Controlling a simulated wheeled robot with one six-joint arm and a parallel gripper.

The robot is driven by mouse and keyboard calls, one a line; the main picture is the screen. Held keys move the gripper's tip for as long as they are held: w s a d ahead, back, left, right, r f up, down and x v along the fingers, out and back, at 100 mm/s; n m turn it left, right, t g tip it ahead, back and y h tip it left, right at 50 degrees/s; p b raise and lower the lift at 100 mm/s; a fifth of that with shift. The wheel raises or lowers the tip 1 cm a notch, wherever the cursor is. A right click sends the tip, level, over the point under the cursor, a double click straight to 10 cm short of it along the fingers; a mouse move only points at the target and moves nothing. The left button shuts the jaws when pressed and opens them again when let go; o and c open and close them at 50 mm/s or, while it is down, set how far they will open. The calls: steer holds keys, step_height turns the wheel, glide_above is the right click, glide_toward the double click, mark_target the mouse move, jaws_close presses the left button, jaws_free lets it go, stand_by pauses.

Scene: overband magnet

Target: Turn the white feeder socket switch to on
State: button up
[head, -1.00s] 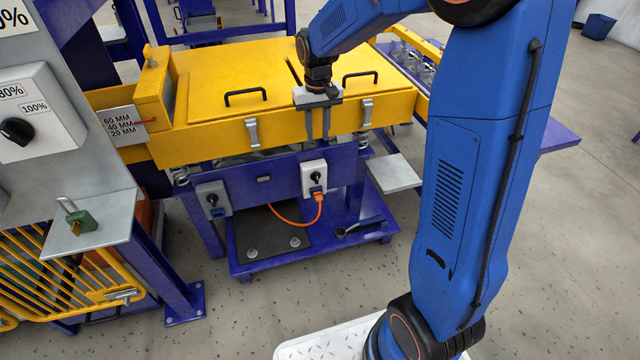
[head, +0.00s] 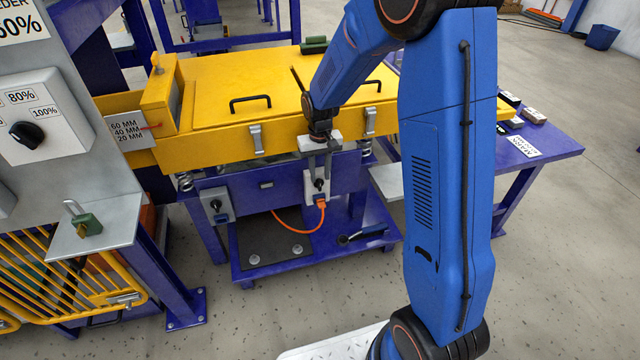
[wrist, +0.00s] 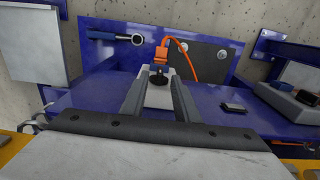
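The white feeder socket switch (head: 311,186) is on the blue frame below the yellow box's front edge. Its black knob (head: 319,184) faces outward, and an orange plug (head: 321,203) with an orange cable sits below the knob. My gripper (head: 328,162) points down at the switch from just above. In the wrist view, the two fingers of my gripper (wrist: 158,78) are apart, with the black knob (wrist: 159,80) seen between their tips. The white switch body (wrist: 158,98) shows between the fingers. I cannot tell whether they touch the knob, or which way it points.
A grey socket (head: 222,190) with a similar knob is to the left. The yellow box (head: 215,145) with latches and handles overhangs the switch. A grey plate (head: 388,182) juts out at right.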

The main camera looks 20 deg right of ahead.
mark_target(320, 182)
steer(key=shift+f, duration=2.4)
steer(key=shift+c, duration=0.7)
jaws_close()
